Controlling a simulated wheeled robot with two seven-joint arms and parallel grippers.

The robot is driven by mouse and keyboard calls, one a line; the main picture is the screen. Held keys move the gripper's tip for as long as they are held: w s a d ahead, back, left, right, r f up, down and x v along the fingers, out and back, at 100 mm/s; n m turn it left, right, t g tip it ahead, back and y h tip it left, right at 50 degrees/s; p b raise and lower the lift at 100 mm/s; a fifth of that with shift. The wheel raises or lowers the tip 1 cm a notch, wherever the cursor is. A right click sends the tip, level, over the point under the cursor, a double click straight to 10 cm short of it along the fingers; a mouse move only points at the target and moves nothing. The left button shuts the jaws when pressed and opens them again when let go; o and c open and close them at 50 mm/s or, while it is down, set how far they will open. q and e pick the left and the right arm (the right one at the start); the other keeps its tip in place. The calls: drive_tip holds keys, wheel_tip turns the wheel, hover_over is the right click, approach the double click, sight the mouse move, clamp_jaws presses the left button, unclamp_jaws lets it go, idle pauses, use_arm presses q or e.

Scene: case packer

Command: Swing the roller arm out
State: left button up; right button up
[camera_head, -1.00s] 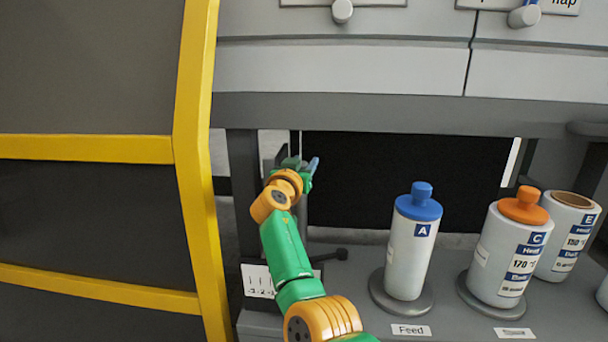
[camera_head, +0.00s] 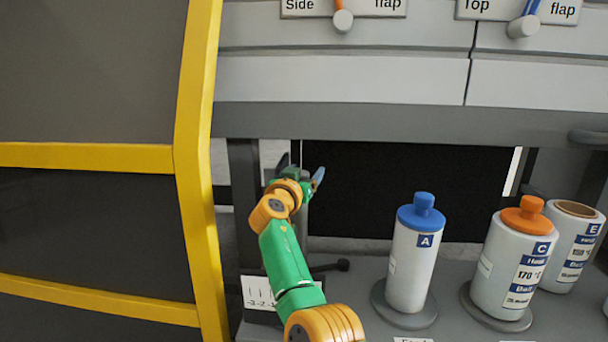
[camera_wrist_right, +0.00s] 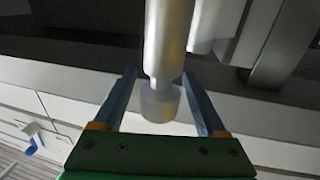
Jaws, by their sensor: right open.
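My right gripper (camera_head: 306,184) reaches into the dark opening under the grey machine front, beside its left post. In the right wrist view the gripper (camera_wrist_right: 158,76) is open, its two blue fingers on either side of a pale metal cylinder (camera_wrist_right: 161,50) with a wider end cap. The cylinder may be the roller of the roller arm; I cannot tell for sure. A gap shows beside the cap, and nothing is visibly clamped. A second, shorter pale cylinder (camera_wrist_right: 205,25) is beside it. In the head view the roller arm is not clearly visible. My left gripper is not in view.
A yellow-framed dark guard (camera_head: 196,150) stands close on the left. A black ball-ended lever (camera_head: 330,267) lies low beside my forearm. Bottle A (camera_head: 408,270), bottle C (camera_head: 505,275) and canister E (camera_head: 570,250) stand on the grey shelf to the right. Flap levers (camera_head: 343,20) are above.

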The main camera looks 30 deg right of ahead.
drive_tip(key=shift+s+a+f, duration=0.1)
drive_tip(key=shift+s+a, duration=0.05)
drive_tip(key=shift+a, duration=0.1)
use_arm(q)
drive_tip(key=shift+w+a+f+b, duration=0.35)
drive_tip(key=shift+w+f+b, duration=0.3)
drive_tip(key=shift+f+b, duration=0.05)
use_arm(e)
drive_tip(key=v, duration=0.6)
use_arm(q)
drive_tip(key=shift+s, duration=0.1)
use_arm(e)
drive_tip(key=shift+s+a, duration=0.1)
drive_tip(key=shift+s, duration=0.05)
